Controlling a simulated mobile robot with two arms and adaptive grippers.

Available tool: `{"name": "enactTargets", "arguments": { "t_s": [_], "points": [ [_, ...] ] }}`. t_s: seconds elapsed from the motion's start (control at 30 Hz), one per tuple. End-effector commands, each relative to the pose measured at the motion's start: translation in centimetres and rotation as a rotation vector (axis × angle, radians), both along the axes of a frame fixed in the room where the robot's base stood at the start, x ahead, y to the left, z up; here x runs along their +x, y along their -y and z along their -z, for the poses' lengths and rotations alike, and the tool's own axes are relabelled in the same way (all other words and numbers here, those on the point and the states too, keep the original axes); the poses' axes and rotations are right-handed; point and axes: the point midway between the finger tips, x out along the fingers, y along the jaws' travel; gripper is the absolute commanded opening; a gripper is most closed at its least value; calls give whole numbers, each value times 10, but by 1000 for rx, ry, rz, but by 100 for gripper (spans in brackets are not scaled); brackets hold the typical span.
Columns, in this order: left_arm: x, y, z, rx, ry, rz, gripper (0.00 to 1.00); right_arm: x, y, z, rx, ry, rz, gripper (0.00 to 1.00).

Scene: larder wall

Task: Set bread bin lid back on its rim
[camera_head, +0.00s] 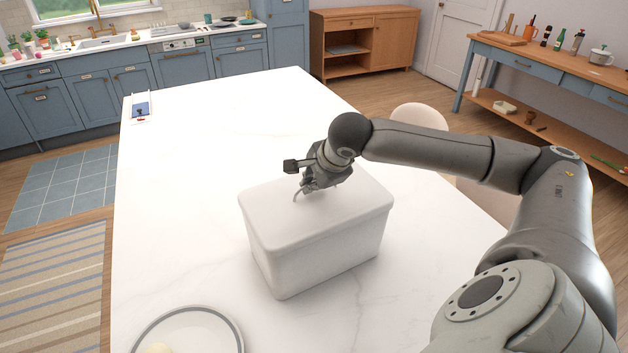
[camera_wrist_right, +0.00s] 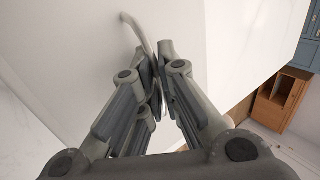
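The white bread bin (camera_head: 318,258) stands on the white marble table. Its white lid (camera_head: 275,213) lies over the top of the bin, its edges lined up with the bin's walls; I see no clear gap at the front. My right gripper (camera_head: 305,190) is over the middle of the lid, at its thin curved handle (camera_head: 296,195). In the right wrist view the gripper (camera_wrist_right: 158,85) has its fingers close together on the handle (camera_wrist_right: 138,30), with one end of the handle sticking out. My left gripper is not in view.
A plate (camera_head: 190,312) with a pale item on it sits at the table's near edge. A small blue-and-white object (camera_head: 141,108) lies at the far left corner. A rounded chair (camera_head: 420,116) stands beyond the table's right edge. The table left of the bin is clear.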

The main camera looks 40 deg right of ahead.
Motion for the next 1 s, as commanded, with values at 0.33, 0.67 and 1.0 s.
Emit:
{"name": "enactTargets", "arguments": {
  "t_s": [0.33, 0.67, 1.0],
  "points": [
    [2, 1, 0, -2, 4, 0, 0, 0, 0, 1, 0, 1, 0, 27],
    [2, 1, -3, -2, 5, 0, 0, 0, 0, -4, -1, 2, 1, 27],
    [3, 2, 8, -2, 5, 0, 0, -28, -6, -55, -3, 6, 1, 27]
  ]
}}
